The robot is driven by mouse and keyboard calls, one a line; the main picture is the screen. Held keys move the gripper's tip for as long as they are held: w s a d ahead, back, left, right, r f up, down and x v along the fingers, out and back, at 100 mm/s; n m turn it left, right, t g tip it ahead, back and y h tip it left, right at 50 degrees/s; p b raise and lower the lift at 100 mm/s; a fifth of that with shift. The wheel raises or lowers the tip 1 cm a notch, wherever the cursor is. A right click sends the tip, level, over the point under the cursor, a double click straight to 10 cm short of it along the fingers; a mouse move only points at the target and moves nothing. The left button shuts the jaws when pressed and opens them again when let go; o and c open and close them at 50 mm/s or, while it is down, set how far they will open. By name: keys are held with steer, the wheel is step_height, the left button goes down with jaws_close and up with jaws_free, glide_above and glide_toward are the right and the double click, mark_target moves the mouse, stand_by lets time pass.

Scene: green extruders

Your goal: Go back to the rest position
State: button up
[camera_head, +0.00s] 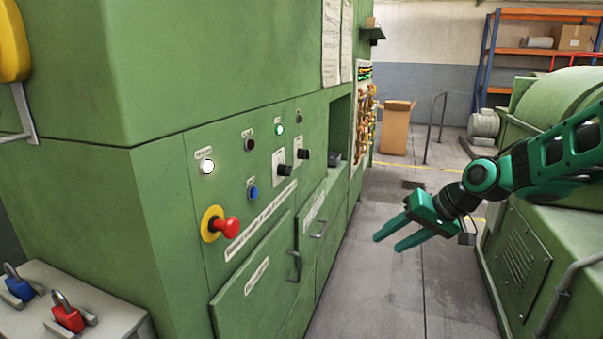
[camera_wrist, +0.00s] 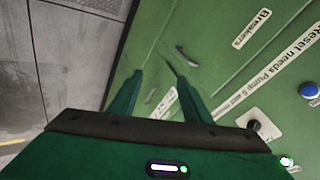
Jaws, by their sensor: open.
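My gripper (camera_head: 388,240) is green with two long fingers. In the head view it hangs in the open aisle to the right of the green control cabinet (camera_head: 170,170), its fingers pointing left toward the cabinet and slightly down. The fingers are apart with nothing between them. The wrist view shows both fingers of my gripper (camera_wrist: 160,85) spread in front of the cabinet face (camera_wrist: 230,75). No contact with the cabinet shows.
The cabinet carries a red emergency button (camera_head: 228,228), a blue button (camera_head: 253,192) and a lit white button (camera_head: 207,166). Padlocks (camera_head: 68,314) lie front left. A green machine (camera_head: 520,250) stands right, beneath my arm. The aisle floor (camera_head: 385,300) is clear; a cardboard box (camera_head: 396,128) stands behind.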

steer(key=s+d+f+m+g+h, duration=0.1)
steer(key=s+d+h, duration=0.1)
steer(key=s+d, duration=0.4)
steer(key=s+d+f+m+g+h, duration=0.1)
steer(key=s+d, duration=0.5)
steer(key=s, duration=1)
steer(key=s+d+f+m+g+h, duration=0.1)
steer(key=s+d+m+g+h, duration=0.1)
steer(key=s+d, duration=0.4)
steer(key=s+m+g, duration=0.1)
steer(key=s, duration=0.4)
steer(key=shift+d+h, duration=0.15)
steer(key=shift+h, duration=0.15)
